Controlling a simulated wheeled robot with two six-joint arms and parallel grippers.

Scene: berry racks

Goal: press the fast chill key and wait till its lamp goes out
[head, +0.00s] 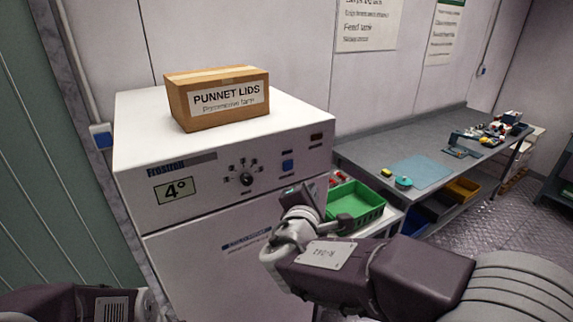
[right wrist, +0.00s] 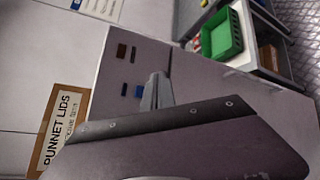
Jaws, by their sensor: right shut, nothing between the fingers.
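The white chiller (head: 215,215) has a front panel with a 4° display, a round dial (head: 246,179) and a square blue key (head: 288,165). The blue key also shows in the right wrist view (right wrist: 138,90). A dark brown lamp window (head: 316,137) sits at the panel's upper right and looks unlit; it also shows in the right wrist view (right wrist: 121,50). The key's lettering is too small to read. My right gripper (right wrist: 157,80) is shut and empty, its tips close beside the blue key; I cannot tell whether they touch the panel. My left gripper is out of view.
A cardboard box labelled PUNNET LIDS (head: 218,98) stands on the chiller. A green crate (head: 355,205) is to the chiller's right. Beyond it a grey bench (head: 380,150) holds a blue mat (head: 420,172) and several small items.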

